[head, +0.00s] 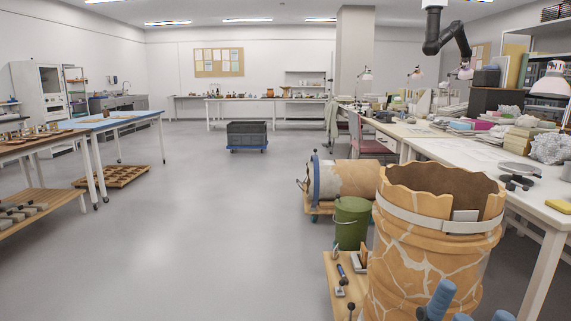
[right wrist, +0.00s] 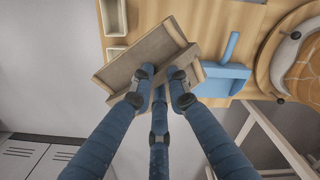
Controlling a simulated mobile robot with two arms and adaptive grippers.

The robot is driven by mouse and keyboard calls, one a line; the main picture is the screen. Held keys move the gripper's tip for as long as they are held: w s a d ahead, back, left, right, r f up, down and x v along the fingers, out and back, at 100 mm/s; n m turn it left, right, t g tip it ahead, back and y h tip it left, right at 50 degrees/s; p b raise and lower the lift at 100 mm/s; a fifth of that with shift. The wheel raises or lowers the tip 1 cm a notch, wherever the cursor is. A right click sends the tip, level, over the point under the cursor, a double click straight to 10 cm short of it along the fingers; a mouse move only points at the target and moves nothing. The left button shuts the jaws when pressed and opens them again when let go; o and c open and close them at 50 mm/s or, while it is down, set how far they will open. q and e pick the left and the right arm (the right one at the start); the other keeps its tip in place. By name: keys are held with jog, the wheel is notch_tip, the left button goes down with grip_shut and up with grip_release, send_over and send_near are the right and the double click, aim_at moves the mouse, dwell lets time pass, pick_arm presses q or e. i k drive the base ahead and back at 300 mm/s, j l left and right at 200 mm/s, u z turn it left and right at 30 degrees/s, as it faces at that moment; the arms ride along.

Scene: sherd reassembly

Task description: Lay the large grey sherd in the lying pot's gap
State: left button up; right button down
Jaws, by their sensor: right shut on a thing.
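The lying pot (head: 372,178) rests on its side on a low wheeled wooden support, partly behind the standing pot. Its left end has a pale section and a blue ring. I cannot make out its gap from here. The slab is tilted above a wooden board. Blue finger parts, apparently of my right gripper, show at the bottom right of the head view. My left gripper is not in view.
A large cracked orange pot (head: 425,255) with a pale strap stands close at right. A green bucket (head: 351,224) is beside it, with a wooden board (head: 334,271) holding tools. A long white bench (head: 460,155) runs along the right.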

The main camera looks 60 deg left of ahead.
aim_at(328, 162)
jog(key=u, duration=2.3)
jog(key=i+j, duration=0.25)
jog(key=i, duration=0.25)
jog(key=i+j+u, duration=0.1)
jog(key=i+j, duration=0.15)
jog(key=i, duration=0.25)
jog(key=i+j, duration=0.2)
jog(key=i, duration=0.3)
jog(key=i+z, duration=0.45)
jog(key=i, duration=1.7)
jog(key=i+u, duration=0.1)
jog(key=i, duration=1.8)
jog(key=i+l+z, duration=0.1)
jog(key=i+z, duration=0.55)
jog(key=z, duration=0.15)
jog(key=i+z, duration=0.35)
jog(key=i+j+z, duration=0.15)
jog(key=z, duration=0.25)
jog(key=i+j+z, duration=0.15)
jog(key=i+z, duration=0.3)
jog(key=k, duration=0.05)
